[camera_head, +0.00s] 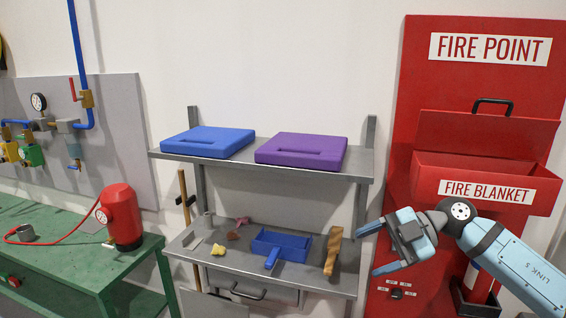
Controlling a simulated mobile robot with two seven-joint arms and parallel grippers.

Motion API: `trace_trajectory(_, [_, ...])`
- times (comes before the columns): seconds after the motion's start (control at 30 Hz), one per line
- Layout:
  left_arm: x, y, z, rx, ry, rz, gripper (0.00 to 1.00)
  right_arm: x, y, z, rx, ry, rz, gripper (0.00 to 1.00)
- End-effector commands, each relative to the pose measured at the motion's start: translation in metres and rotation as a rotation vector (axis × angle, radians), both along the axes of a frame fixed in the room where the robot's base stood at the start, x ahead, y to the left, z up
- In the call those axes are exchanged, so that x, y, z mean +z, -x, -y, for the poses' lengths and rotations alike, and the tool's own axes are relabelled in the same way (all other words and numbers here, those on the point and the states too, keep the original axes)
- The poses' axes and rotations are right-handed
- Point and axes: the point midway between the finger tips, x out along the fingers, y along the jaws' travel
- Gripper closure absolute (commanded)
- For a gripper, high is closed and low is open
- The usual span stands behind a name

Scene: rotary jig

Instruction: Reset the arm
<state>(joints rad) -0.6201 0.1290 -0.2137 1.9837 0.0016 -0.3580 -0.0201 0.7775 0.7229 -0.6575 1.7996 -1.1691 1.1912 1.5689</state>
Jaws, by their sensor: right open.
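My right arm (515,265), light blue and marked LINK 5, comes in from the lower right in the head view. Its right gripper (366,252) points left, in front of the red fire point board (430,70) and to the right of the grey shelf unit. Its two fingers are spread apart with nothing between them. The gripper hides part of the board's lower section. My left gripper is not in view.
The shelf unit (365,165) bears a blue case (208,141) and a purple case (302,149) on top. Below lie a blue dustpan (283,244), a wooden brush (333,250) and small scraps. A green bench (60,255) with a red tank (122,217) stands left.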

Motion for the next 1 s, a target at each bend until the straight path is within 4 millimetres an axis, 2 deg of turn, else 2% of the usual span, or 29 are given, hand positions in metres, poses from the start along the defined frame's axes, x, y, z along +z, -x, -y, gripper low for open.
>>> trace_trajectory(0.03, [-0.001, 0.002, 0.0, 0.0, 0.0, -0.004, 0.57, -0.015, 0.01, -0.018, 0.006, -0.124, -0.008, 0.3])
trace_trajectory(0.1, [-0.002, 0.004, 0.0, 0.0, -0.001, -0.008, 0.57, -0.027, 0.018, -0.034, -0.02, -0.29, -0.003, 0.3])
trace_trajectory(0.2, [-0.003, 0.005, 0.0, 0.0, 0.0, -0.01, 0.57, -0.044, 0.027, -0.048, -0.113, -0.503, -0.002, 0.3])
trace_trajectory(0.37, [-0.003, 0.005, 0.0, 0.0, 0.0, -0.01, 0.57, -0.082, 0.034, -0.05, -0.378, -0.757, -0.031, 0.3])
trace_trajectory(0.5, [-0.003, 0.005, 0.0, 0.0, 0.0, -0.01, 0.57, -0.134, 0.043, -0.036, -0.687, -0.855, -0.09, 0.3])
trace_trajectory(0.57, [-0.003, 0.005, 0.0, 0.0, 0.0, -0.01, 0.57, -0.162, 0.051, -0.028, -0.83, -0.858, -0.127, 0.3])
trace_trajectory(0.67, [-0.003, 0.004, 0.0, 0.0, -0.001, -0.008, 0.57, -0.215, 0.072, -0.013, -1.065, -0.81, -0.206, 0.3])
trace_trajectory(0.77, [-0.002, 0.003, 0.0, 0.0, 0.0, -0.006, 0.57, -0.274, 0.105, 0.003, -1.282, -0.698, -0.309, 0.3])
trace_trajectory(0.83, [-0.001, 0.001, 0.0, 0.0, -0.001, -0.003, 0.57, -0.313, 0.136, 0.011, -1.406, -0.594, -0.39, 0.3])
trace_trajectory(0.9, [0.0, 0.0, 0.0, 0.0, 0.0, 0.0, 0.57, -0.346, 0.167, 0.018, -1.497, -0.487, -0.468, 0.3])
trace_trajectory(1.0, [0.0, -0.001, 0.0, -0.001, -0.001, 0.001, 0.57, -0.38, 0.206, 0.023, -1.574, -0.359, -0.56, 0.3])
